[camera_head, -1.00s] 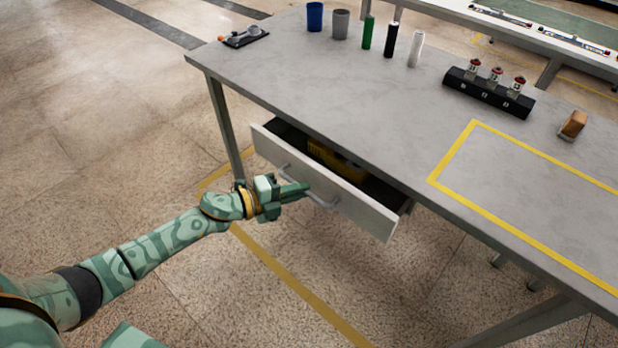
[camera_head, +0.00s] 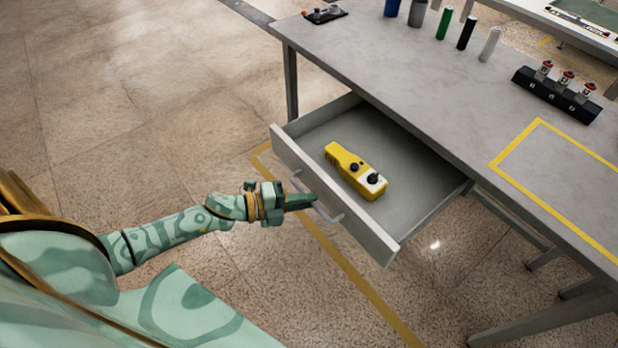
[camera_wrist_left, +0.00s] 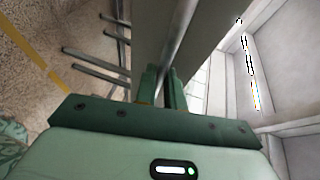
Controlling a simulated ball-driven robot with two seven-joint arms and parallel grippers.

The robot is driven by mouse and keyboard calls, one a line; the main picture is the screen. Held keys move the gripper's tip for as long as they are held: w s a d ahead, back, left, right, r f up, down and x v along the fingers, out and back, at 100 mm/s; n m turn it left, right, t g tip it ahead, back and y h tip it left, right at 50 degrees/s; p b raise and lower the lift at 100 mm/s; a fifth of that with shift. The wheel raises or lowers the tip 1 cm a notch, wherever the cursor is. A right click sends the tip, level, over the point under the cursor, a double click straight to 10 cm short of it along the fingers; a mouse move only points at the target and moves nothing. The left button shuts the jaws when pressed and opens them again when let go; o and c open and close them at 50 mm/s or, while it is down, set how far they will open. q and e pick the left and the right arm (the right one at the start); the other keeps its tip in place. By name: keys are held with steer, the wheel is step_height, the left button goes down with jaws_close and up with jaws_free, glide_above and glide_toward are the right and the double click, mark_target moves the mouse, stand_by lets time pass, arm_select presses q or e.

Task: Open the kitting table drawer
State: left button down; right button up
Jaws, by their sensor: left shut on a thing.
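The kitting table (camera_head: 420,90) has a grey top. Its drawer (camera_head: 330,215) stands well out from under the top, with the inside open to view. A bar handle (camera_head: 318,200) runs along the drawer front. My left gripper (camera_head: 308,201) is at the handle and shut on it. In the left wrist view the gripper fingers (camera_wrist_left: 163,88) close around the handle bar (camera_wrist_left: 176,45). A yellow device (camera_head: 350,168) with black knobs lies in the drawer. My right gripper is not in view.
On the table top stand a blue cup (camera_head: 391,8), a grey cup, several cylinders and a black block with red-topped pieces (camera_head: 555,92). A yellow outline (camera_head: 515,145) marks the top at right. The floor before the drawer is clear.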

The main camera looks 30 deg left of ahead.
arm_select(q)
steer(key=shift+s, duration=0.15)
steer(key=c, duration=1.5)
jaws_free()
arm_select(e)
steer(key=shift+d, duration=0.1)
